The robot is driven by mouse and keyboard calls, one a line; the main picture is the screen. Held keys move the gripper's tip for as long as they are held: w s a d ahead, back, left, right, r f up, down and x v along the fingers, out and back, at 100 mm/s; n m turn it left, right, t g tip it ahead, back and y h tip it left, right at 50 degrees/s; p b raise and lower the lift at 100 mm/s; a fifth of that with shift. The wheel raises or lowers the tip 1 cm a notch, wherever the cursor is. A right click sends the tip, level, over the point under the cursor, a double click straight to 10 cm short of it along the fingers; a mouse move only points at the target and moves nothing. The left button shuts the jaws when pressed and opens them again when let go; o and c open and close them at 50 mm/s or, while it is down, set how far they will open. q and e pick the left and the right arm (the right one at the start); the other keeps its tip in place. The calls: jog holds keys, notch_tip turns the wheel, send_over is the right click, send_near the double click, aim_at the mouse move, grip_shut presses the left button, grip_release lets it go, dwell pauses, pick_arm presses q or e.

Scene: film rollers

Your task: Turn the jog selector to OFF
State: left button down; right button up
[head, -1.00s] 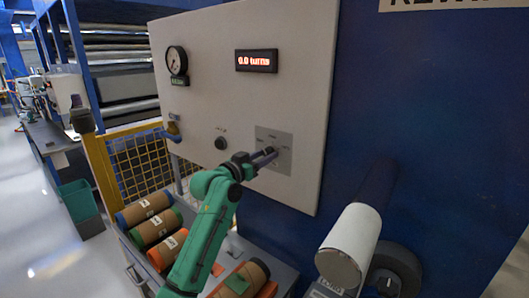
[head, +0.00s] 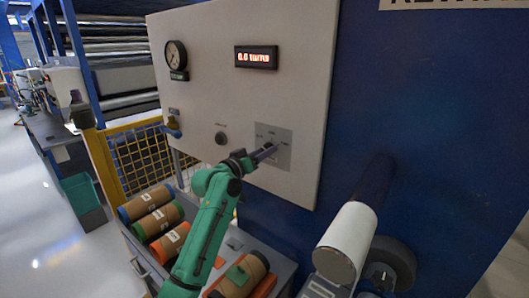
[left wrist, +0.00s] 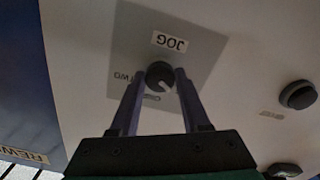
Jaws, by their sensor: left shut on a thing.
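The jog selector is a round dark knob (left wrist: 160,72) on a grey plate (head: 286,160) of the pale control panel. In the left wrist view the picture is upside down. The JOG label (left wrist: 169,42) reads clearly there, and FWD and another small label sit near the knob's left and lower side. A pale pointer mark on the knob points to the lower right in that view; I cannot tell which position it marks. My left gripper (head: 268,152) has its two fingers on either side of the knob, shut on it. In the head view the gripper mostly hides the knob.
The panel also holds a round gauge (head: 176,55), a red-lit display (head: 256,57) and a black button (head: 220,138). Below is a cart with several brown rolls (head: 146,203). A white roller (head: 346,240) juts out at the lower right. A yellow mesh guard (head: 140,160) stands at left.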

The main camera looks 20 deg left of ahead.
pick_arm(q)
jog(key=shift+c, duration=1.9)
grip_release()
jog(key=shift+s, duration=0.1)
jog(key=b+v, duration=0.5)
jog(key=v, duration=0.9)
jog(key=shift+s+b, duration=0.2)
jog(key=shift+b, duration=0.2)
jog(key=shift+a+f, duration=0.1)
